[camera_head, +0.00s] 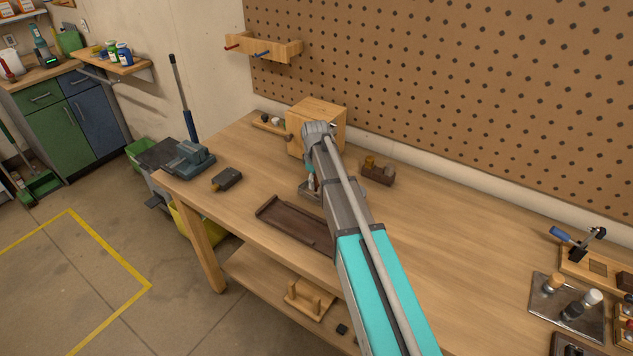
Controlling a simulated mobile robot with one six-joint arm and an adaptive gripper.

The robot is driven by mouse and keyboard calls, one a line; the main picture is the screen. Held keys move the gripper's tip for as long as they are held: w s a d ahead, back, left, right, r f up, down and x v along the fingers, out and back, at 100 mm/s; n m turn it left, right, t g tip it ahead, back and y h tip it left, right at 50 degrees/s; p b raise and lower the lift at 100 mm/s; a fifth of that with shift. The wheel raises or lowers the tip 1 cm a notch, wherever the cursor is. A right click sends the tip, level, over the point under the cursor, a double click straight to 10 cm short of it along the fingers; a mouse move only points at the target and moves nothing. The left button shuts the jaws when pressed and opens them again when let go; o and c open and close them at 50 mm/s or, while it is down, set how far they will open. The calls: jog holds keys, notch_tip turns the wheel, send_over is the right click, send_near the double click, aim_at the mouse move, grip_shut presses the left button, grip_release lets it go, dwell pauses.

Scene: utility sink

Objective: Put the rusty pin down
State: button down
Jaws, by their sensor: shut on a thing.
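My arm reaches from the bottom of the view over the workbench (400,262). My gripper (311,188) hangs down at its far end, low over the middle of the bench, and is mostly hidden behind my own arm link. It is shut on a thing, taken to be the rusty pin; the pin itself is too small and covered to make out. I cannot tell whether it touches the surface below. A dark brown shallow tray (290,228) lies just in front of my gripper, near the bench's front edge.
A wooden box (318,112) stands behind my gripper. A dark block with knobs (377,173) is to its right. A black item (227,179) and a blue-grey vise (188,158) are at left. A metal plate (567,310) with knobs lies at far right. The bench between is clear.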

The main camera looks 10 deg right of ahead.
jog(key=shift+f+b, duration=0.3)
jog(key=shift+f, duration=0.05)
jog(key=shift+c, duration=1.8)
grip_release()
jog(key=shift+r, duration=0.25)
notch_tip(320, 180, up, 13)
jog(key=p, duration=1.3)
jog(key=shift+f, duration=0.15)
jog(key=shift+s, duration=0.1)
jog(key=s+m, duration=0.8)
jog(key=s, duration=1.6)
jog(key=shift+s+d, duration=0.35)
jog(key=shift+s, duration=0.05)
